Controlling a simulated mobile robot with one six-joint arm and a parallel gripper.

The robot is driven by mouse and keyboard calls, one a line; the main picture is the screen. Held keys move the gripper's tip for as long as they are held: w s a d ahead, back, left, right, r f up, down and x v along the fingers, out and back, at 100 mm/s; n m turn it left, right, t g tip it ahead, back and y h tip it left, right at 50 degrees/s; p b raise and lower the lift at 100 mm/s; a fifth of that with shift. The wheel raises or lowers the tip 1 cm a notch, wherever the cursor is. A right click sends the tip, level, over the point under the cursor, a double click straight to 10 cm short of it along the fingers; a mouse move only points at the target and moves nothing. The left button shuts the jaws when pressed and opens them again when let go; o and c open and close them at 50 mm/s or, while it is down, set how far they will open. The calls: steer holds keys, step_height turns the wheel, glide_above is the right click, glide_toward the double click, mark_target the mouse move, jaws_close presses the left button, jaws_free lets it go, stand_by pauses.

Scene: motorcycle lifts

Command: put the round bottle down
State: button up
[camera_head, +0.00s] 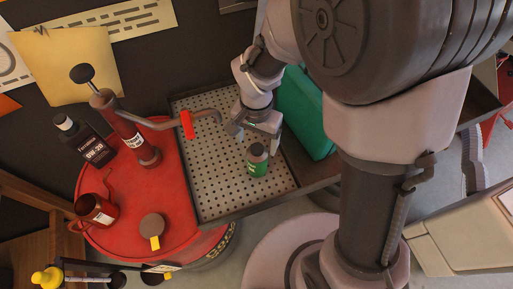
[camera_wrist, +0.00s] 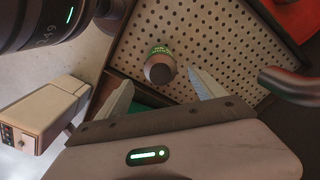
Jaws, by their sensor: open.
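The round bottle (camera_head: 257,163), green with a dark grey cap, stands upright on the perforated metal tray (camera_head: 217,191), near its front right side. My gripper (camera_head: 254,136) is open just behind the bottle and holds nothing. In the wrist view the bottle (camera_wrist: 160,66) shows cap-on, just beyond and between the two spread fingertips (camera_wrist: 163,88). A gap shows between the bottle and both fingers. The perforated tray (camera_wrist: 215,45) also fills the upper middle of the wrist view.
A red drum (camera_head: 180,205) left of the tray carries a hand pump (camera_head: 130,130), a black oil bottle (camera_head: 85,140), a red can (camera_head: 97,210) and a round brown-topped item (camera_head: 152,225). A green case (camera_head: 303,115) stands right.

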steer(key=s+d+r+t, duration=0.2)
steer(key=s+r, duration=0.1)
steer(key=r, duration=0.3)
steer(key=s+d+r+n+t+y, duration=0.1)
steer(key=s+d+r+t, duration=0.1)
steer(key=s+r, duration=0.2)
steer(key=s+d+r+t+y, duration=0.1)
steer(key=s+d+r, duration=0.2)
steer(key=r, duration=0.7)
steer(key=shift+s+r+t, duration=0.15)
steer(key=shift+s+t, duration=0.25)
steer(key=shift+s, duration=0.25)
